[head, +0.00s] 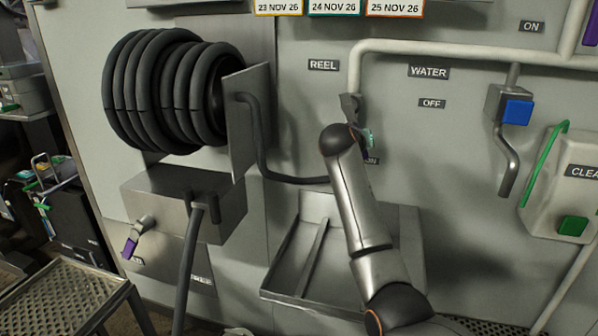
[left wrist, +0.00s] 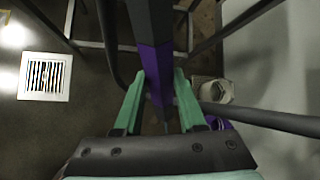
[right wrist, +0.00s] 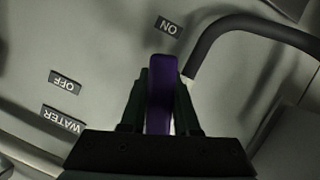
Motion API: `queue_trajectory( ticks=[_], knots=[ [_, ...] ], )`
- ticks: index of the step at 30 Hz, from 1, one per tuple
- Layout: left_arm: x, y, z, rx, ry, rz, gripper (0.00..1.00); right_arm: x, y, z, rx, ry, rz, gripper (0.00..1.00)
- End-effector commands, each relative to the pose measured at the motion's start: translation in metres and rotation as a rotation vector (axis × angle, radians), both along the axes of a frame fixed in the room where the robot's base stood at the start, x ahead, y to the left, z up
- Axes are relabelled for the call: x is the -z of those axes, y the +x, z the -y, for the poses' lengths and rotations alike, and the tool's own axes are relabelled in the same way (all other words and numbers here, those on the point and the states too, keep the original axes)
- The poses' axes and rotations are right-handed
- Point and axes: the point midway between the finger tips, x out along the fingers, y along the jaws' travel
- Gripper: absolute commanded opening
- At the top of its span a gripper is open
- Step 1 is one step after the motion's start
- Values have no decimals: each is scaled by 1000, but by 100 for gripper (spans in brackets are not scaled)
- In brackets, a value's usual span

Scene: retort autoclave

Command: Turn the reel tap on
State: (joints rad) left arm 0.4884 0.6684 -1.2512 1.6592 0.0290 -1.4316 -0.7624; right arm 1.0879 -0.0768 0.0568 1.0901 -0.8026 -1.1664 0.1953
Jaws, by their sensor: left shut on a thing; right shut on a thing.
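The reel tap sits at the lower end of the white pipe under the REEL plate (head: 323,65); its grey body (head: 349,103) shows just above my right arm. My right gripper (head: 367,140) is at the tap, mostly hidden behind my arm. In the right wrist view my right gripper (right wrist: 162,88) is shut on the purple lever (right wrist: 162,68). The lever's free end points towards the ON plate (right wrist: 168,25), away from the OFF plate (right wrist: 65,82).
The black hose reel (head: 165,90) hangs at the left, its hose passing behind my right arm. A steel tray (head: 283,283) projects below the tap. A blue-handled valve (head: 517,112) is at the right. A mesh-topped stand (head: 70,300) is at lower left.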

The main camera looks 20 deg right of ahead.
Motion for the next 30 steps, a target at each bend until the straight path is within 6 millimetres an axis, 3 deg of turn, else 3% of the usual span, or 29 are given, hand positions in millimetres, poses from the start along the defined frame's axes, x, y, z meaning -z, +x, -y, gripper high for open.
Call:
queue_trajectory(
  ticks=[5,6,13,23,30],
  knots=[
    [-1,1,0,0,-1,2,0,2,0,-1,-2,-1,-4,0],
    [-1,1,0,0,-1,2,0,2,0,-1,-2,-1,-4,34],
    [-1,1,0,0,-1,2,0,1,0,-1,-1,-3,-2,60],
    [0,1,0,0,-1,2,0,-1,-2,-2,-1,-3,-1,60],
    [5,1,0,0,-1,2,0,-10,-22,-20,-3,-3,2,60]
  ],
)
